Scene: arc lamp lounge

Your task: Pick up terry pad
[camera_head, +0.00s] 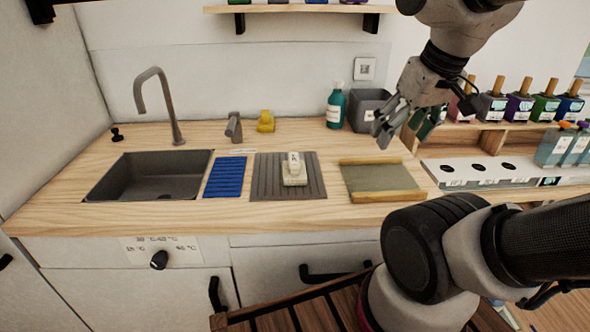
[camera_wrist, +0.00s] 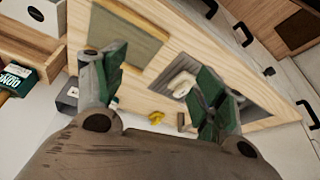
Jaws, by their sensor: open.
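A pale, pad-like piece (camera_head: 294,180) lies on the grey ribbed mat (camera_head: 262,186), with a small white object (camera_head: 293,162) on top of it. It may be the terry pad; I cannot tell its cloth. The pale piece also shows in the wrist view (camera_wrist: 180,84), partly beside the right finger. My gripper (camera_head: 402,122) is open and empty. It hangs above the right part of the counter, up and to the right of the pale piece and apart from it. In the wrist view the two green-padded fingers (camera_wrist: 158,85) are spread wide.
A wood-edged grey-green panel (camera_head: 380,178) lies right of the mat, and a blue ribbed mat (camera_head: 225,177) left of it. A sink (camera_head: 150,176) with tap is further left. A teal bottle (camera_head: 335,108), grey bin (camera_head: 366,110) and yellow object (camera_head: 266,121) stand behind.

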